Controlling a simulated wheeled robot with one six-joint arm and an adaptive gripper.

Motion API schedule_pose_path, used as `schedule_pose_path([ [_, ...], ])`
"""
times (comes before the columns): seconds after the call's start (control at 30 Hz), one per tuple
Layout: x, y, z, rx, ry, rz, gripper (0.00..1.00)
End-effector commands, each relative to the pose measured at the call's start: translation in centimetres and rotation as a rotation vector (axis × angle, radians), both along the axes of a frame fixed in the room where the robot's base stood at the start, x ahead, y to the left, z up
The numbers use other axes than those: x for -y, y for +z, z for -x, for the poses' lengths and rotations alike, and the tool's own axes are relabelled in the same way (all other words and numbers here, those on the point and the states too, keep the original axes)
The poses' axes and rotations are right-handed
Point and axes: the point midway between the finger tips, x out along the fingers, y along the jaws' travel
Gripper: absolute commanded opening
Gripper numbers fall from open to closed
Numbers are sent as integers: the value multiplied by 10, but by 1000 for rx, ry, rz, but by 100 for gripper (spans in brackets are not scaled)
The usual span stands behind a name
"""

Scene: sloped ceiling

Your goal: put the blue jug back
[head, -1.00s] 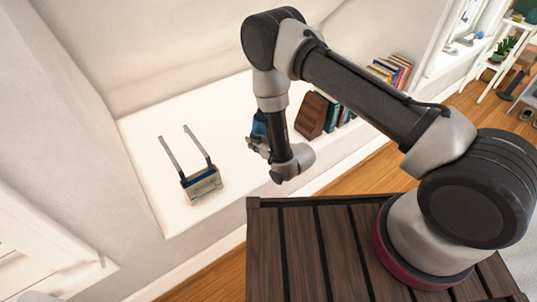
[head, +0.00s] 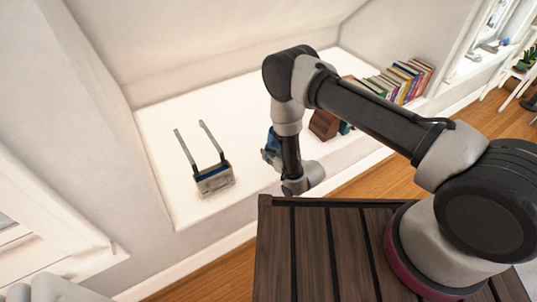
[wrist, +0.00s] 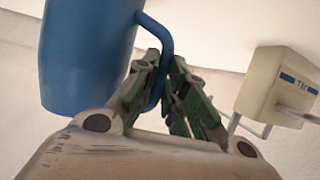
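The blue jug (wrist: 85,55) fills the upper left of the wrist view, with its handle on its right side. My gripper (wrist: 165,62) has its green-padded fingers on either side of the handle and looks shut on it. In the head view the jug (head: 274,138) is partly hidden behind my arm, with my gripper (head: 269,157) at its lower left. It appears over the white ledge (head: 165,135); I cannot tell whether its base touches the ledge.
A beige box with two long prongs (head: 214,182) lies on the ledge to the left and shows in the wrist view (wrist: 277,85). A brown wooden block (head: 324,124) and a row of books (head: 405,80) stand to the right. The sloped ceiling is low behind.

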Motion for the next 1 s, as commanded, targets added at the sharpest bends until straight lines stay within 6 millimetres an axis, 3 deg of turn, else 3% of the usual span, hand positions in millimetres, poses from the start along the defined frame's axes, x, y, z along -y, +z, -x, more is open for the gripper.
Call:
schedule_pose_path([
  [0.03,0,0,0,-1,0,1,21],
  [0.1,0,0,0,-1,0,1,34],
  [0.47,0,4,0,0,0,0,34],
  [1.0,64,41,71,-3,-1,2,34],
])
